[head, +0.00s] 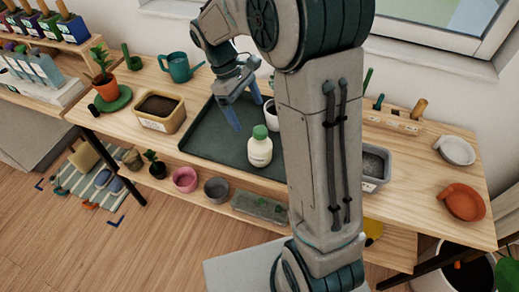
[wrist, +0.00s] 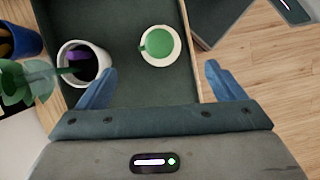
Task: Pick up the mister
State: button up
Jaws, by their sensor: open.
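A cream bottle with a round green cap (head: 260,150) stands upright on the dark green tray (head: 205,140). It also shows from above in the wrist view (wrist: 159,45). No spray head can be made out on it, so I cannot tell for sure that it is the mister. My gripper (head: 244,112) has blue fingers, is open and empty, and hangs above the tray, behind the bottle in the head view. In the wrist view the bottle lies beyond the open fingertips (wrist: 158,80), roughly centred between them and apart from both. My arm hides part of the bench.
A white pot (wrist: 85,48) holding something purple stands on the tray beside the bottle, near the left finger. A teal watering can (head: 178,68), a soil-filled yellow planter (head: 172,122) and a potted plant (head: 107,90) are left.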

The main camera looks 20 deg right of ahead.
aim_at(260, 140)
jog(key=x, duration=1.1)
jog(key=shift+f+p, duration=0.25)
jog(key=shift+p, duration=0.1)
jog(key=c, duration=1.3)
